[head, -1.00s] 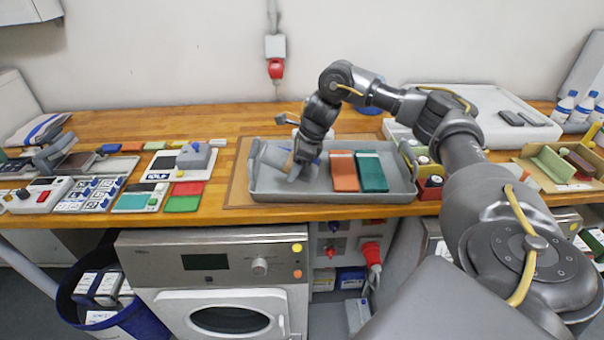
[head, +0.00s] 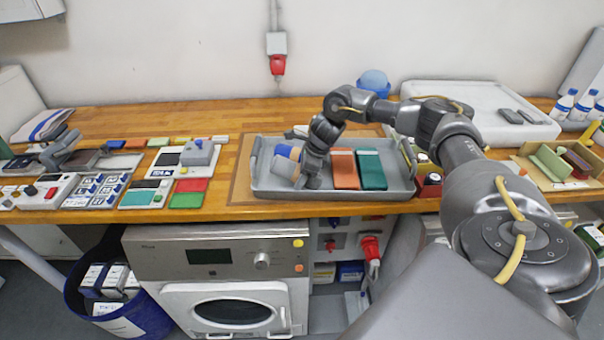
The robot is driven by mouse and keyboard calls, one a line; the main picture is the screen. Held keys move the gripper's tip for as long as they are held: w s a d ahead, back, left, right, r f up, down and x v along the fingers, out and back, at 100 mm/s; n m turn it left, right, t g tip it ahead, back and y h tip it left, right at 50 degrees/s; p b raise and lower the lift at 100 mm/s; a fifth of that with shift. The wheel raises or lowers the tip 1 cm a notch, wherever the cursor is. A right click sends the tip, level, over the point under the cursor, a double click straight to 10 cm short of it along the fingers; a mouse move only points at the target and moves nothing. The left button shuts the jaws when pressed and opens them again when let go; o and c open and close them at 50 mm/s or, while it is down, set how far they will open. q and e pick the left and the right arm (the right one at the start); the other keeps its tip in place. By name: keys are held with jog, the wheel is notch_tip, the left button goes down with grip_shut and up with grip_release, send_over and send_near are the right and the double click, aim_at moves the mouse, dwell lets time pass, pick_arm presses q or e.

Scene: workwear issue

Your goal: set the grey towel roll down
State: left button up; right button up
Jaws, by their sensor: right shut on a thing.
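The grey towel roll (head: 284,168) is low inside the grey tray (head: 335,195), at the tray's left end. A blue piece (head: 283,150) and a tan band show right by it; I cannot tell whether they belong to it. My right gripper (head: 310,181) points down into the tray at the roll's right side and is shut on the roll; its fingers hide part of it. I cannot tell whether the roll touches the tray floor. An orange folded item (head: 345,169) and a green folded item (head: 371,170) lie to the right. My left gripper is out of view.
The tray stands near the front edge of the wooden bench (head: 235,120). Colored pads and a grey block on a white device (head: 200,152) lie to the left. A white tray (head: 475,105) is at the back right. A blue domed thing (head: 374,82) stands behind my arm.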

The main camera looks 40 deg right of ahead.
jog(key=shift+f, duration=0.15)
jog(key=o, duration=0.8)
jog(key=shift+c, duration=0.2)
jog(key=shift+r, duration=0.3)
jog(key=b+v, duration=0.2)
jog(key=v, duration=0.8)
jog(key=shift+s+d+r, duration=0.1)
jog(key=shift+d+r, duration=0.05)
jog(key=shift+r, duration=0.2)
jog(key=shift+s+d+r, duration=0.2)
jog(key=shift+r, duration=0.25)
